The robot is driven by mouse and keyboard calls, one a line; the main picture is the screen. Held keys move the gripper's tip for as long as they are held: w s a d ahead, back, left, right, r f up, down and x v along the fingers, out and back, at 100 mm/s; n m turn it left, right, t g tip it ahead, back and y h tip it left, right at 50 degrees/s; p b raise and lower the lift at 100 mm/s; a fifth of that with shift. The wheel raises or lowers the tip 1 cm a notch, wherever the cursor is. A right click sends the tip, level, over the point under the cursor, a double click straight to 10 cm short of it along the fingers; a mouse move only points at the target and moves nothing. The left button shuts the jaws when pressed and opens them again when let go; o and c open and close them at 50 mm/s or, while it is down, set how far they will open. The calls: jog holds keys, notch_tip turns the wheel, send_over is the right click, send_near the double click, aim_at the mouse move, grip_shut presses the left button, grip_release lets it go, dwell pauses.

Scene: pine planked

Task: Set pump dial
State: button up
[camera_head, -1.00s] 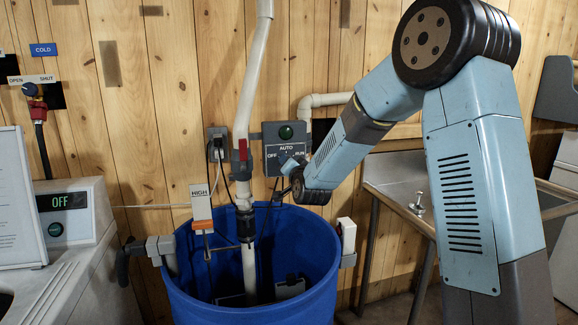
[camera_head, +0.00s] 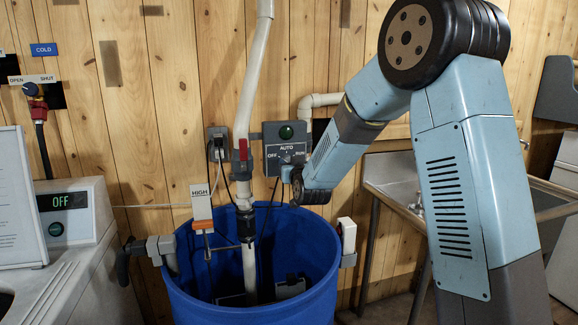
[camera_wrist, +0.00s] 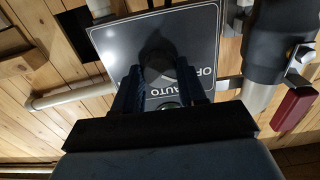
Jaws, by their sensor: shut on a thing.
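The pump control box (camera_head: 276,135) is a dark grey panel on the pine wall, with a green round lamp above a dial marked OFF, AUTO and RUN. My gripper (camera_head: 289,173) is at the lower part of this panel, reaching in from the right. In the wrist view, the panel (camera_wrist: 115,45) appears upside down, and my two dark fingers (camera_wrist: 160,88) are shut on the dark dial knob (camera_wrist: 158,60). The fingers hide part of the knob and some lettering. I cannot tell which mark the dial points to.
A blue barrel (camera_head: 190,270) stands open below the panel, with a white pipe (camera_head: 254,75) rising from it. A red-handled valve (camera_head: 242,152) is on the pipe just left of the panel. A metal sink (camera_head: 395,175) is at the right.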

jog(key=shift+f, duration=0.2)
dwell(0.3)
jog(key=o, duration=0.8)
jog(key=shift+o, duration=1.4)
jog(key=shift+r, duration=0.15)
jog(key=v, duration=1.3)
jog(key=shift+s, duration=0.35)
jog(key=shift+d, duration=0.1)
